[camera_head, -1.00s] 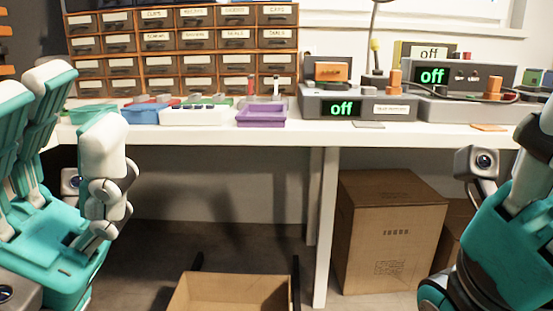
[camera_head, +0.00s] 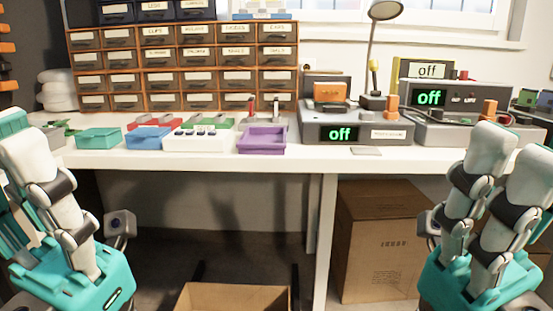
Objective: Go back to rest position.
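My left gripper (camera_head: 18,135) is at the left edge in the head view. Its fingers are stretched up, and the front one partly hides those behind. It looks open and empty, in front of the table. My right gripper (camera_head: 512,148) is at the right edge. Two straight fingers show apart, pointing up, with nothing seen between them. It looks open and empty.
A white table (camera_head: 215,161) carries a purple tray (camera_head: 262,147), a teal bin (camera_head: 99,140), a white block (camera_head: 198,142) and devices with "off" displays (camera_head: 343,134). Cartons (camera_head: 378,255) (camera_head: 232,297) stand below. The space between my grippers is clear.

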